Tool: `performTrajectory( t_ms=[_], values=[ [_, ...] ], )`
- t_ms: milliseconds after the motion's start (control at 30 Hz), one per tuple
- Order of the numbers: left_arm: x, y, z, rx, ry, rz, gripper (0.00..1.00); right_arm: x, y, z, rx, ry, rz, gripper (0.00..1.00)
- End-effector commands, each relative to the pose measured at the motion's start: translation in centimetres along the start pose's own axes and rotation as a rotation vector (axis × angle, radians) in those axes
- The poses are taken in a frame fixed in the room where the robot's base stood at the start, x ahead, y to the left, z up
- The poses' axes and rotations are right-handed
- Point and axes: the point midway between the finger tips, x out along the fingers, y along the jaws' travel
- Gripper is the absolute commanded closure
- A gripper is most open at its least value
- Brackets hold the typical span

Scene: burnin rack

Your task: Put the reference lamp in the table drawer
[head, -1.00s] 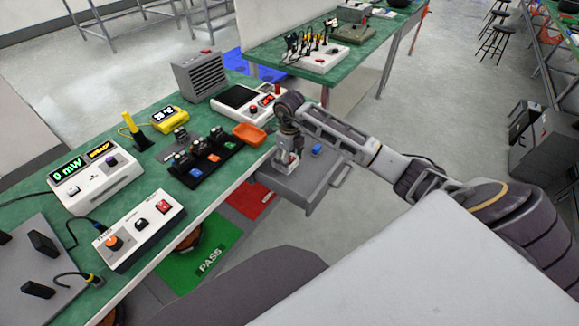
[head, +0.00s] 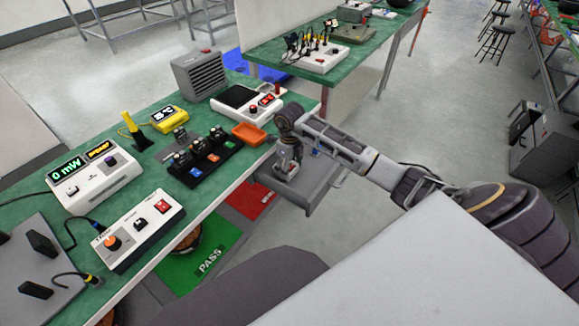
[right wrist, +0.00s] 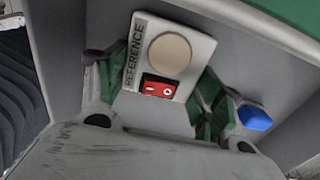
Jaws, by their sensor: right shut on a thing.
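The reference lamp (right wrist: 197,48) is a white block marked REFERENCE, with a round cream disc and a red switch. My right gripper (right wrist: 160,86) is shut on it, with green-padded fingers at its two sides. In the head view my right gripper (head: 287,163) points down over the open grey table drawer (head: 307,192), with the lamp (head: 284,174) low between its fingers. I cannot tell whether the lamp touches the drawer floor. The drawer sticks out from the green table's right edge. My left gripper is not in view.
A small blue thing (right wrist: 254,117) lies in the drawer beside the right finger. An orange tray (head: 249,133) and a black rack (head: 203,165) with several modules stand on the green table (head: 150,215). Below are a green PASS area (head: 197,262) and a red area.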

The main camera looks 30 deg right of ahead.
Motion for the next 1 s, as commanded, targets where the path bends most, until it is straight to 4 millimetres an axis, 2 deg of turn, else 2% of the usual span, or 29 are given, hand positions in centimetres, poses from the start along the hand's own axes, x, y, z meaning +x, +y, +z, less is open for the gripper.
performTrajectory(
  t_ms=[33,67,200,767,1000],
  values=[
    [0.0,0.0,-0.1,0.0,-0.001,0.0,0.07,0.1,0.0,0.0,0.0,-0.001,0.0,0.61],
    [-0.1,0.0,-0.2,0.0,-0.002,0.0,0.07,0.1,0.0,0.0,0.0,0.0,0.0,0.31],
    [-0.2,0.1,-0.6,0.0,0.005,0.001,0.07,0.1,0.0,0.0,0.0,0.0,0.0,0.13],
    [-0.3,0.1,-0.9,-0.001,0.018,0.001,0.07,-0.2,0.0,0.0,0.0,0.0,0.0,0.12],
    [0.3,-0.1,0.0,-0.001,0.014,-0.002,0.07,-2.8,-0.1,0.0,-0.001,-0.002,-0.003,0.12]
  ],
)
